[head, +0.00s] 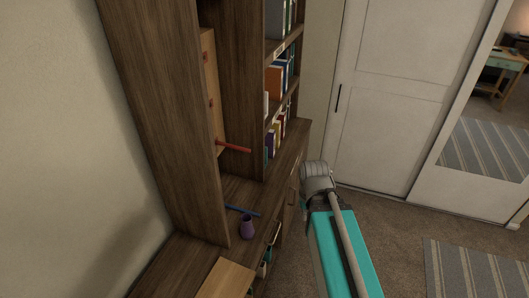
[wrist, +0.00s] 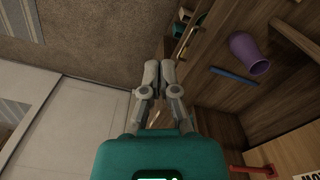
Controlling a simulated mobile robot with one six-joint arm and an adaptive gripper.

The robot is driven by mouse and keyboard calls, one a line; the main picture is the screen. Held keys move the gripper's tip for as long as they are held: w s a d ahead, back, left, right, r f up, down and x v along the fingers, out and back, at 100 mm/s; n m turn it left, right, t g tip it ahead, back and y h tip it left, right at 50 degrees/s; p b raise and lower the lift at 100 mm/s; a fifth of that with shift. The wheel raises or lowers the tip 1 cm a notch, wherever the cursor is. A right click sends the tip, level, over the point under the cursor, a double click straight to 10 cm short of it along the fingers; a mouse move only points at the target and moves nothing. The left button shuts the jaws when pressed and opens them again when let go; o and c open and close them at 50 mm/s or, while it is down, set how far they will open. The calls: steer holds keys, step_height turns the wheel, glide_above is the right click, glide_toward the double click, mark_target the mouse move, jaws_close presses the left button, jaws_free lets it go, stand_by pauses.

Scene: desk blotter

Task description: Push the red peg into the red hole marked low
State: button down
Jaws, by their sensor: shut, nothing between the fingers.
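A tan upright board (head: 211,85) stands inside the dark wooden shelf unit, with red ring marks one above another. The red peg (head: 234,147) sticks out to the right from the lowest mark, much of its length outside the board. In the wrist view the red peg (wrist: 253,170) shows at the lower right beside the board (wrist: 283,160). My gripper (wrist: 160,66) is shut and empty, its fingertips together, well apart from the peg. In the head view my arm's grey end is right of the cabinet; the fingers are not clear.
A blue rod (head: 243,211) and a purple vase (head: 247,228) are on the cabinet top below the peg. Books (head: 275,135) fill shelves to the right. Cabinet drawer handles (head: 276,233) face my arm. Open carpet (head: 400,225) lies to the right, before white sliding doors (head: 389,100).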

steer(key=shift+w+d, duration=0.25)
steer(key=shift+d, duration=0.15)
steer(key=shift+w, duration=0.1)
steer(key=w+a+f+m+t+y+b, duration=0.2)
steer(key=w+a+y+b, duration=0.45)
steer(key=w, duration=0.35)
steer(key=w+a+f+m+t+y+b, duration=0.1)
steer(key=w+a+m+t+y+b, duration=0.1)
steer(key=w+a+y+b, duration=0.6)
steer(key=w+d+r+m+t+y+b, duration=0.2)
steer(key=w+d+r+t+b, duration=0.1)
steer(key=w, duration=0.7)
steer(key=shift+w+d+r+m+b, duration=0.15)
steer(key=shift+d+r+m+b, duration=0.15)
steer(key=shift+d, duration=0.35)
steer(key=shift+a, duration=0.15)
steer(key=shift+x, duration=2.9)
